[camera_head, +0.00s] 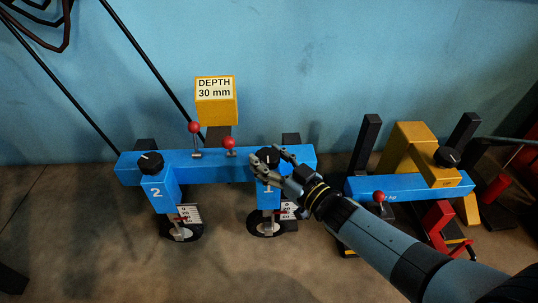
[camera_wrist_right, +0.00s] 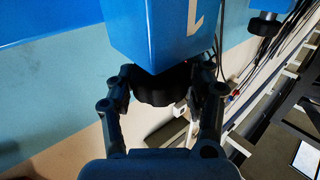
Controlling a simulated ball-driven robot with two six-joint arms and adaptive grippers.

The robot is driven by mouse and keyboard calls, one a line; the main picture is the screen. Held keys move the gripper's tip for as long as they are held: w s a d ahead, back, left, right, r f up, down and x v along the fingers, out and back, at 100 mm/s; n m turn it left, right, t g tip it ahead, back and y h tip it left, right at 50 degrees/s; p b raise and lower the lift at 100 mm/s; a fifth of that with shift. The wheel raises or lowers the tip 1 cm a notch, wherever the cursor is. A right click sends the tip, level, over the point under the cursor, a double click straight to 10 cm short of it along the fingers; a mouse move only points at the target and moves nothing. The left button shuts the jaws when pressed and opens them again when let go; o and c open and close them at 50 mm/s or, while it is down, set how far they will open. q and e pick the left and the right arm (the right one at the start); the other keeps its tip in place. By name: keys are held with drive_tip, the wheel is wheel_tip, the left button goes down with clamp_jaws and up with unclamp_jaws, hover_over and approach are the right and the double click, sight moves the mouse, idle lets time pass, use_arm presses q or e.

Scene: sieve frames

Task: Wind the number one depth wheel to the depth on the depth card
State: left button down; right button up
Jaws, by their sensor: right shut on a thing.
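The depth card (camera_head: 216,88) on a yellow block reads "DEPTH 30 mm". The number one depth wheel is a black knob (camera_head: 268,156) on top of the blue unit marked 1 (camera_head: 265,198). My right gripper (camera_head: 266,163) is shut on this knob, with fingers on either side of it. In the right wrist view the black knob (camera_wrist_right: 160,86) sits between the two fingers, against the blue unit. The number one scale (camera_head: 290,210) is partly hidden by my gripper, so its reading cannot be told. My left gripper is not in view.
A blue beam (camera_head: 215,168) carries units 1 and 2. The number two unit (camera_head: 160,192) has its own black knob (camera_head: 151,163) and scale. Two red-balled levers (camera_head: 229,143) stand on the beam, near my gripper. Another blue bar (camera_head: 410,187) stands at right behind my arm.

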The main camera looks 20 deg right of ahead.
drive_tip(key=o, duration=1.2)
drive_tip(key=shift+c, duration=0.2)
drive_tip(key=v, duration=1.2)
